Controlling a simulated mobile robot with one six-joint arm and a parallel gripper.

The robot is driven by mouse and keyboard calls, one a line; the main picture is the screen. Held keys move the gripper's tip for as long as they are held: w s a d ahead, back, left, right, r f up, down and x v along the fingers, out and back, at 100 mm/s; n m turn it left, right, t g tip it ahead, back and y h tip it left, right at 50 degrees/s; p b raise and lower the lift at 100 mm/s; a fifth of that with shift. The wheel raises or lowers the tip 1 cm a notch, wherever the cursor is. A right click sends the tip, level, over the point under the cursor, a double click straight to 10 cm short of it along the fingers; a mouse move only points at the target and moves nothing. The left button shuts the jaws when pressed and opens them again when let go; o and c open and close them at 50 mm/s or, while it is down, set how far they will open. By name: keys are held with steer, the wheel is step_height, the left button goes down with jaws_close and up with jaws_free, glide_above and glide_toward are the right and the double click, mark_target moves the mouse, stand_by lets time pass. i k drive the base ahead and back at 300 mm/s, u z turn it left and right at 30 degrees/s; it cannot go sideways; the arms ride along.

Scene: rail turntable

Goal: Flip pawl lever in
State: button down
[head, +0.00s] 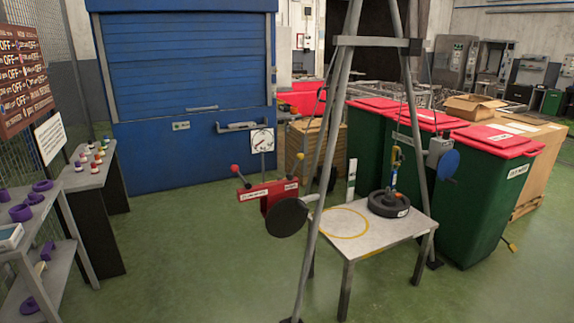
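A red winch-like box (268,192) with small white labels sits at the left leg of the grey tripod frame (340,110). A short lever with a red knob (235,169) sticks up to its left. A yellow knob (300,157) stands on a thin stem at its right end. I cannot tell which of these is the pawl lever, or whether it is in or out. A dark round disc (287,217) covers part of the red box's front. My gripper is not in view.
A small table (375,238) under the tripod bears a black round weight (389,204) below a hook (396,158). Green bins (482,200) stand right, shelves (95,180) left. A grey box (438,152) with a blue disc hangs at the right leg. Green floor (190,250) is clear front left.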

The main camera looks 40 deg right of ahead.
mark_target(300, 156)
steer(key=u, duration=0.55)
steer(key=k, duration=0.85)
steer(key=z, duration=0.5)
steer(key=k, duration=0.6)
steer(key=z, duration=0.5)
steer(key=i, duration=1.4)
steer(key=u, duration=0.55)
